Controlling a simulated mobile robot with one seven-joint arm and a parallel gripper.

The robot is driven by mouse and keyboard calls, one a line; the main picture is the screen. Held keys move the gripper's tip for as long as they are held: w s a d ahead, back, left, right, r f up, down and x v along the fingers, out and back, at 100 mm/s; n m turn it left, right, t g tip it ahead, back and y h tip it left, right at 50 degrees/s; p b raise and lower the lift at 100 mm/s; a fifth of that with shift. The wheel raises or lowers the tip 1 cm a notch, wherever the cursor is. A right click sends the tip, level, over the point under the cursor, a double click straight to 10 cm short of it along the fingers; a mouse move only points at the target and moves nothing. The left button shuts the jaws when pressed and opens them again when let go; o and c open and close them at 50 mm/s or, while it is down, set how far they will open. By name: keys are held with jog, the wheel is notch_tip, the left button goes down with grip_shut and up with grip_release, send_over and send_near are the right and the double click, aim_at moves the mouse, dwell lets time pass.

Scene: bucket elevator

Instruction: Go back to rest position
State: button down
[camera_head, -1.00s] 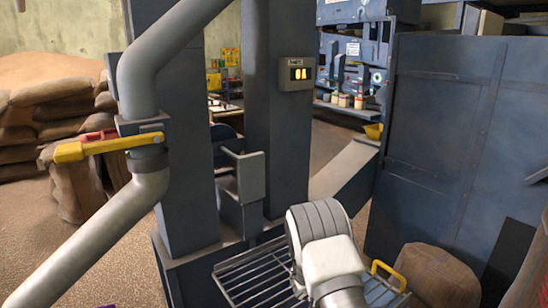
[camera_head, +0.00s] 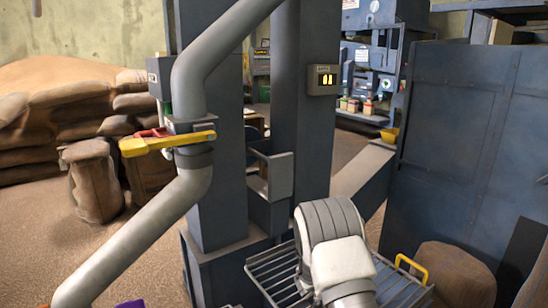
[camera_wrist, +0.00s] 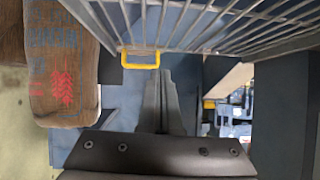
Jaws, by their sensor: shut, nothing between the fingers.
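My gripper (camera_wrist: 158,80) is in the middle of the wrist view, with its dark fingers together and nothing between them. In the head view my pale arm reaches forward over a metal grate (camera_head: 270,275), and the gripper itself is hidden behind it. In the wrist view the grate (camera_wrist: 230,25) spans the top, with its yellow handle (camera_wrist: 140,65) beside the fingertips. I cannot tell whether the fingers touch anything.
A grey pipe (camera_head: 105,265) with a yellow-and-red lever (camera_head: 165,143) crosses the left. Blue elevator columns (camera_head: 305,120) stand ahead, and a large blue cabinet (camera_head: 450,150) at right. A printed sack (camera_wrist: 62,65) is near the gripper. Sacks (camera_head: 60,125) are piled at left.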

jog(key=s+a+r+n+t+y+p, duration=0.15)
jog(key=a+r+y, duration=0.3)
jog(key=r, duration=0.85)
jog(key=s+a+r+n+t+y+p, duration=0.1)
jog(key=a+r+n+y+p, duration=0.3)
jog(key=r, duration=0.9)
jog(key=s+a+r+n+y, duration=0.2)
jog(key=s+a+r, duration=0.3)
jog(key=s+r, duration=0.4)
jog(key=s+d+r+n+g+p, duration=0.1)
jog(key=s+d+r+g+p, duration=0.1)
jog(key=s, duration=1.1)
jog(key=s+d+r+n+g+h+p, duration=0.1)
jog(key=s+d+r+n+g+p, duration=0.1)
jog(key=s, duration=1.2)
jog(key=shift+d+r+p, duration=0.2)
jog(key=shift+r+p, duration=0.25)
jog(key=shift+r, duration=0.5)
jog(key=shift+a+n+h, duration=0.1)
jog(key=shift+n+h, duration=0.15)
